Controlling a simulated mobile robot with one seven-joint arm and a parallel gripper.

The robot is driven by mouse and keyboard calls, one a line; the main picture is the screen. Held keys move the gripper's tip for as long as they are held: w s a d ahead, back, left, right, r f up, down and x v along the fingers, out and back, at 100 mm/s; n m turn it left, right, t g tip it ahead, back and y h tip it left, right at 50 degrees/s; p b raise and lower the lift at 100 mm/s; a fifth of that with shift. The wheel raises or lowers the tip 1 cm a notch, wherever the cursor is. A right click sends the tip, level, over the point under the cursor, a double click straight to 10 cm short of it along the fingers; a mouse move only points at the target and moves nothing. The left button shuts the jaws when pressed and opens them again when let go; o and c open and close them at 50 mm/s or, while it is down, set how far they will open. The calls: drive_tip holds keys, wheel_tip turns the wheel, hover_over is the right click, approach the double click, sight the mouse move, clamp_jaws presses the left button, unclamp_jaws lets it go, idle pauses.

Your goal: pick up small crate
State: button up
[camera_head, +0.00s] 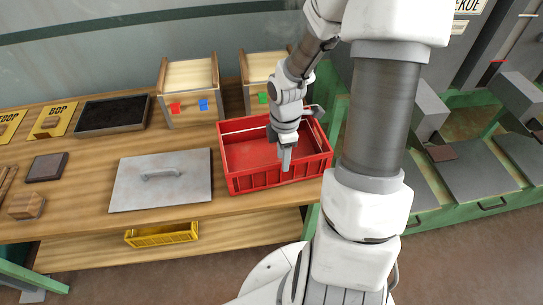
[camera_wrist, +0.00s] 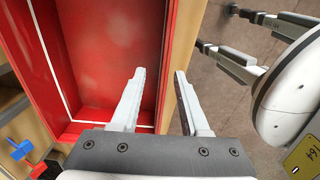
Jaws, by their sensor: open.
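A red crate (camera_head: 242,182) with a thin white line around its inside stands on the wooden table and looks empty. It also fills the left of the wrist view (camera_wrist: 105,45). A smaller yellow crate (camera_head: 161,234) sits on the shelf below the table's front edge. I cannot tell whether either touches.
A grey lidded plate (camera_head: 135,187) lies left of the red crate. Wooden boxes (camera_head: 190,100) with coloured tags stand behind it. A dark tray (camera_head: 112,115) and wooden blocks (camera_head: 26,205) are farther left. Green-framed machinery (camera_head: 480,175) stands at the right.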

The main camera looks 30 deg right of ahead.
wheel_tip(320, 180, down, 3)
drive_tip(key=shift+r, duration=0.2)
drive_tip(key=f, duration=0.1)
drive_tip(key=f+b, duration=0.1)
drive_tip(key=f, duration=0.1)
drive_tip(key=f+b, duration=0.1)
drive_tip(key=f, duration=0.1)
drive_tip(key=shift+s+a, duration=0.25)
drive_tip(key=shift+a, duration=0.1)
clamp_jaws()
idle(1.0)
